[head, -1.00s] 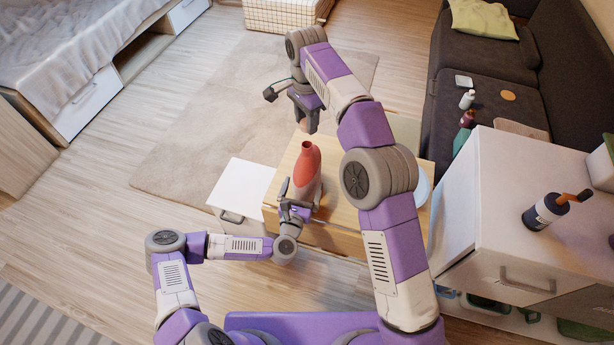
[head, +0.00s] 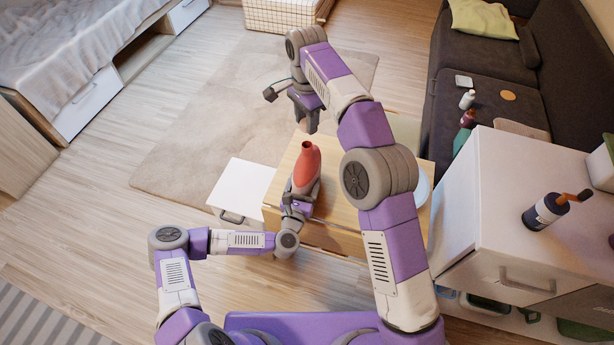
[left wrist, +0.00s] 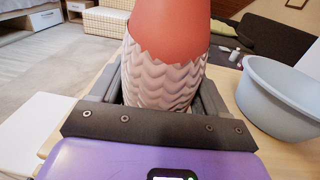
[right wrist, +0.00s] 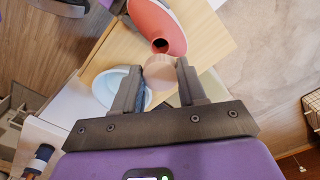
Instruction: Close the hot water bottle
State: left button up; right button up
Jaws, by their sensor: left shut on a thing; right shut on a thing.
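The hot water bottle (head: 307,166) is red with a pale zigzag-knit cover and stands on the small wooden table (head: 342,204). Its open neck shows at the top in the head view. My left gripper (head: 297,207) is shut around its covered lower body, which fills the left wrist view (left wrist: 165,75). My right gripper (head: 306,118) is above and beyond the bottle. In the right wrist view it is shut on a round pinkish stopper (right wrist: 160,71), held apart from the bottle's dark opening (right wrist: 160,45). The stopper is hidden in the head view.
A pale blue basin (left wrist: 285,95) stands on the table to the right of the bottle. A white cabinet (head: 510,190) with a dark bottle on top (head: 545,212) is at the right. A dark sofa (head: 470,60) stands behind. The rug (head: 225,130) is clear.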

pick_arm(q)
jog(key=shift+c, duration=0.5)
pick_arm(e)
send_over(306, 145)
jog(key=shift+f, duration=2.5)
jog(key=shift+s, duration=0.1)
jog(key=shift+f, duration=0.9)
jog(key=shift+f, duration=0.6)
